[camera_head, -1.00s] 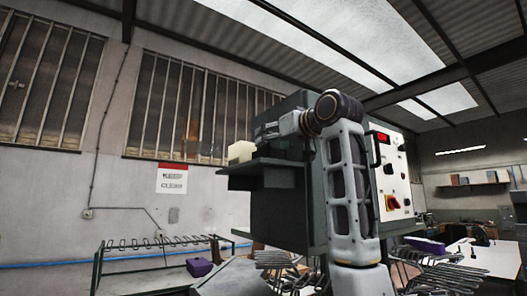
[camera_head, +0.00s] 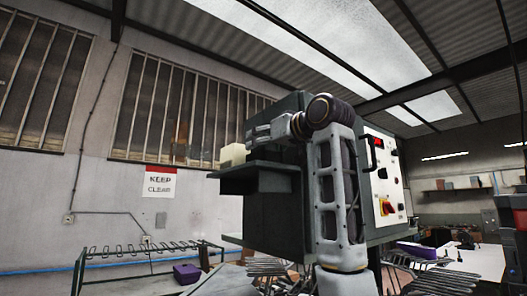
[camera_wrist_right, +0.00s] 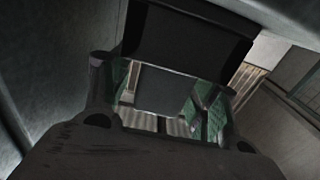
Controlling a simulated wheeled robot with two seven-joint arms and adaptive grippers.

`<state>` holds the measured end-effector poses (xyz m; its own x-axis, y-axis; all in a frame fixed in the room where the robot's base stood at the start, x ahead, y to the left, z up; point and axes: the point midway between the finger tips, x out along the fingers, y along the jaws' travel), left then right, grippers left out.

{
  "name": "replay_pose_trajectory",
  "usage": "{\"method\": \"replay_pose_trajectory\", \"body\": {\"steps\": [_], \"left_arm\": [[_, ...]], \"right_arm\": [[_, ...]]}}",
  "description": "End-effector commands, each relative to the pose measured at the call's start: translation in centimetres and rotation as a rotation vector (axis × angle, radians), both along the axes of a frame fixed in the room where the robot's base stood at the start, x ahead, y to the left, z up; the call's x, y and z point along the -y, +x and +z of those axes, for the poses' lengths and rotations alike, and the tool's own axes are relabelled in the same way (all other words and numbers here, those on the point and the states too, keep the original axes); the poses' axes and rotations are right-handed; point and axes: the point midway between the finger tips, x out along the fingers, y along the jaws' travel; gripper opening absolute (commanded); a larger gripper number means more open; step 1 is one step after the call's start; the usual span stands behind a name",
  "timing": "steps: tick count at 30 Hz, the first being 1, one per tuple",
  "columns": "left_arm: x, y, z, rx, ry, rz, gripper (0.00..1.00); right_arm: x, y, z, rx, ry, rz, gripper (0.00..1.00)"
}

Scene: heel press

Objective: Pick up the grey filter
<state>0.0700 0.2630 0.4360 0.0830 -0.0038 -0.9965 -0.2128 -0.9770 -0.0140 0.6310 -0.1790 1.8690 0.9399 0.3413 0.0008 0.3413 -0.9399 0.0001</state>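I cannot pick out the grey filter with certainty in either view. My right gripper (camera_head: 264,131) is raised at the upper front of a dark green press machine (camera_head: 277,218), pointing left, above a dark ledge (camera_head: 262,168). In the right wrist view, a dark block (camera_wrist_right: 190,38) and a grey panel (camera_wrist_right: 163,91) lie ahead of the dark gripper body. I cannot tell whether either is the filter or whether the fingers touch anything. My left gripper is not in view.
A cream block (camera_head: 232,155) sits at the ledge's left end. The machine's white control panel (camera_head: 384,180) has a red display and a red-yellow switch. A wire rack (camera_head: 150,250) stands lower left, with a purple item (camera_head: 187,273) beside it. A white table (camera_head: 475,262) is at right.

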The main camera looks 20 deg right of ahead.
Motion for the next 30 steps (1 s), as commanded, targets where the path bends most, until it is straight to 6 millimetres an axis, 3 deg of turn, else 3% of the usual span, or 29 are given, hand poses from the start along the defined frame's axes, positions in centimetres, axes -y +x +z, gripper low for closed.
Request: {"method": "replay_pose_trajectory", "body": {"steps": [2, 10, 30], "left_arm": [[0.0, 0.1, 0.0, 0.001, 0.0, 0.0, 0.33], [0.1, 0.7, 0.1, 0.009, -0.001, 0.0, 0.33], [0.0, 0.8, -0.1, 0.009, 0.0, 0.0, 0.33]], "right_arm": [[0.0, 0.0, 0.0, -0.001, 0.0, 0.0, 0.47], [0.0, 0.0, 0.0, 0.0, 0.0, 0.0, 0.12], [0.0, -0.1, 1.4, 0.001, -0.001, 0.0, 0.11]]}}
